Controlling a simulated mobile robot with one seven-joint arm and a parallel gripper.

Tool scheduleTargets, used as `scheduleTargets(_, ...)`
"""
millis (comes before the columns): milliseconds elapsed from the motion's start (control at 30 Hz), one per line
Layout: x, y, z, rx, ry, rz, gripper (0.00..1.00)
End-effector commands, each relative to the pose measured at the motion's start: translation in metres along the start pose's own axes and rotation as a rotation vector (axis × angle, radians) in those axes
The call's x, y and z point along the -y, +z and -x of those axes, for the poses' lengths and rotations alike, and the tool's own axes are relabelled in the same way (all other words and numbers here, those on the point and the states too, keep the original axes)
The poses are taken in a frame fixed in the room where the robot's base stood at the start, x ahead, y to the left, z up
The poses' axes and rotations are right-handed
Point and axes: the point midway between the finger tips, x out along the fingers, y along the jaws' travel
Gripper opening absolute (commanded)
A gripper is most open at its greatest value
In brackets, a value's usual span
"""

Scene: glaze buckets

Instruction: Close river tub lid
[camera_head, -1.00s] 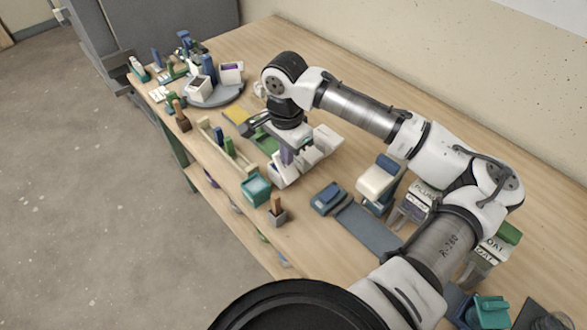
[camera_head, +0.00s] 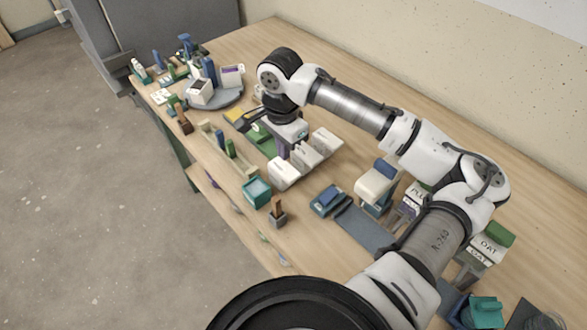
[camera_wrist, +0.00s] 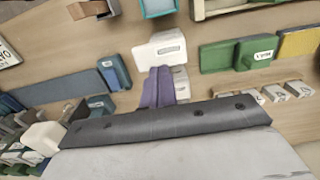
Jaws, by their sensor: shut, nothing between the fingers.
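A row of white tubs stands mid-table in the head view. The nearest tub (camera_head: 284,174) has a white top that looks shut in the head view. In the wrist view a white tub with a small label (camera_wrist: 160,50) is just beyond my fingertips; the label is too small to read, so I cannot tell which tub is the river one. My gripper (camera_head: 283,154) has purple fingers, points down, and is just behind the nearest tub. In the wrist view the gripper (camera_wrist: 158,72) is shut and empty; I cannot tell whether it touches the tub.
Other white tubs (camera_head: 306,155) stand close behind to the right. A green box (camera_wrist: 236,54) lies to the right in the wrist view. A blue holder (camera_head: 327,200) stands right.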

Motion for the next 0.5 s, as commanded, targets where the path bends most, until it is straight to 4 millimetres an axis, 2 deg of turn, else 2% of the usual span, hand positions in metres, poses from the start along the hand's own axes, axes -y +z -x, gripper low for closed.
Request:
scheduleTargets(33, -0.001, 0.000, 0.011, 0.001, -0.001, 0.000, 0.00)
scheduleTargets(100, -0.002, 0.000, 0.018, 0.001, -0.002, 0.000, 0.00)
scheduleTargets(500, -0.007, 0.000, 0.049, 0.001, -0.002, 0.000, 0.00)
